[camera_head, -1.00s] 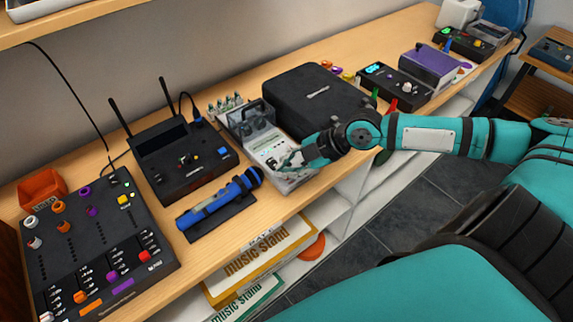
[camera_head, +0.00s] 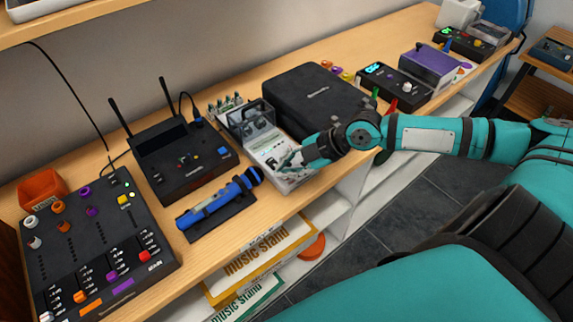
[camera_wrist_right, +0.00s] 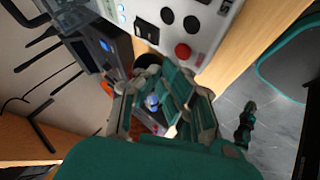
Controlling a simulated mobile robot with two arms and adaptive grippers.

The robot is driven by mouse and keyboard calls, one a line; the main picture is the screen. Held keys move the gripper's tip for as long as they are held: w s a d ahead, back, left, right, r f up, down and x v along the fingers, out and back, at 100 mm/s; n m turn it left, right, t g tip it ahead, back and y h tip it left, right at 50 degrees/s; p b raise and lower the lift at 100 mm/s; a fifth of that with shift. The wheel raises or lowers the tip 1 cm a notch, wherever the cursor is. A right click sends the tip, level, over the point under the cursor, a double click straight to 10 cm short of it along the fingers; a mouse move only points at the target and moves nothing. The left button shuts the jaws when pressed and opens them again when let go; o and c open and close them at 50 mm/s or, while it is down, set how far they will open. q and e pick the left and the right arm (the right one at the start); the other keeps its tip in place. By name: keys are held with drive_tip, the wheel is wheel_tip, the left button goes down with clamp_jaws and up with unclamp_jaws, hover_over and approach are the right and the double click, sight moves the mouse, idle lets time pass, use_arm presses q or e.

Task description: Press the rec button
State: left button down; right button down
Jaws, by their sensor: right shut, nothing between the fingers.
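A white recorder-like device (camera_head: 268,150) with a clear raised lid stands near the shelf's front edge. In the right wrist view its panel shows a red round button (camera_wrist_right: 183,52) and dark round buttons; I cannot read a rec label on the red one. My right gripper (camera_head: 288,160) is shut and empty, over the front part of the device. In the right wrist view the fingers (camera_wrist_right: 165,100) show close to the red button; I cannot tell whether they touch it. In the head view the gripper hides this button. My left gripper is not in view.
A blue microphone (camera_head: 222,200) on a black stand and a black receiver (camera_head: 185,160) with antennas lie to the left. A mixer (camera_head: 100,245) is at far left. A black case (camera_head: 318,98) stands behind the gripper. Music stand boxes (camera_head: 262,253) sit on the shelf below.

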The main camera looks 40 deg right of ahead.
drive_tip(key=shift+f, duration=0.35)
drive_tip(key=shift+f, duration=0.4)
idle(0.7)
drive_tip(key=shift+r+p, duration=0.6)
drive_tip(key=shift+r, duration=0.25)
wheel_tip(320, 180, up, 5)
drive_tip(key=p, duration=0.4)
drive_tip(key=shift+r+p, duration=0.1)
drive_tip(key=shift+p, duration=0.3)
idle(0.3)
